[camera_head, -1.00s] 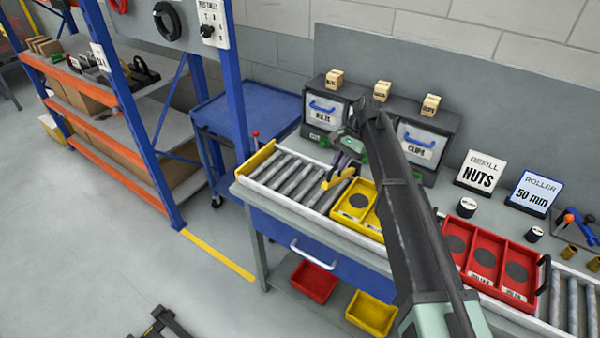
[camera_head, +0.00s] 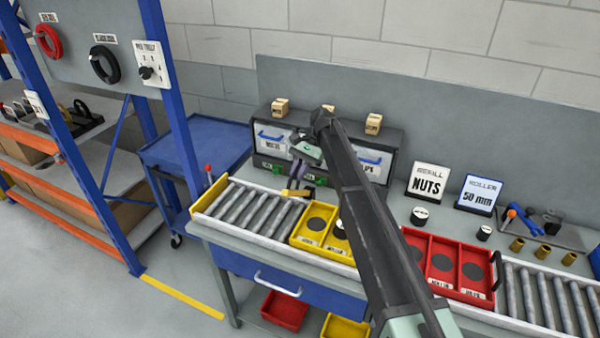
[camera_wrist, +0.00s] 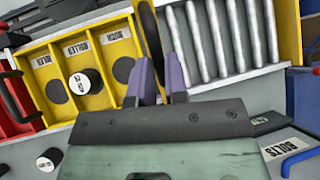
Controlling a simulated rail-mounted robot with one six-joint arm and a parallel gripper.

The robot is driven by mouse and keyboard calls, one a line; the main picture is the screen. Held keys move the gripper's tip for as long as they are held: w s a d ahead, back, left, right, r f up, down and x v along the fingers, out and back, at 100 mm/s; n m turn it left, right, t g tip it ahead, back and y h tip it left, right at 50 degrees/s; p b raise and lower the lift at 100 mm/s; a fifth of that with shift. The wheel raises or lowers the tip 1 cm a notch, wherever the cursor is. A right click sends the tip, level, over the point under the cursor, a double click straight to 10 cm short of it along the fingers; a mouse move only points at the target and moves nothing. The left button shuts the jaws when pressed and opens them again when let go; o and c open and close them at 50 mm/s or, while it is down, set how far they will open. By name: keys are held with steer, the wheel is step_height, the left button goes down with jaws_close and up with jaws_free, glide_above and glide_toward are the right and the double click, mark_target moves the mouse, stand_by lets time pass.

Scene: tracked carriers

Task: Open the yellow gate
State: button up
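The yellow gate (camera_head: 296,192) is a small yellow-and-dark piece at the right end of the left roller section, beside the yellow tray (camera_head: 309,241). In the wrist view a dark, yellow-edged bar (camera_wrist: 149,28), seemingly the gate, runs beyond my fingertips between tray and rollers. My gripper (camera_head: 300,178) points down just above the gate. In the wrist view its two purple fingers (camera_wrist: 160,65) stand a little apart, with the bar's near end behind them. I see no clear grip. Whether the fingers touch the gate is hidden.
The left rollers (camera_head: 250,212) are empty, with a yellow end stop (camera_head: 208,196) on their left. A red tray (camera_head: 455,293) stands to the right. A grey drawer cabinet (camera_head: 392,145) stands close behind my gripper. Signs and small black-and-white pots are on the bench.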

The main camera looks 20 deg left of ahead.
steer(key=o, duration=0.4)
step_height(320, 180, up, 20)
steer(key=p, duration=2)
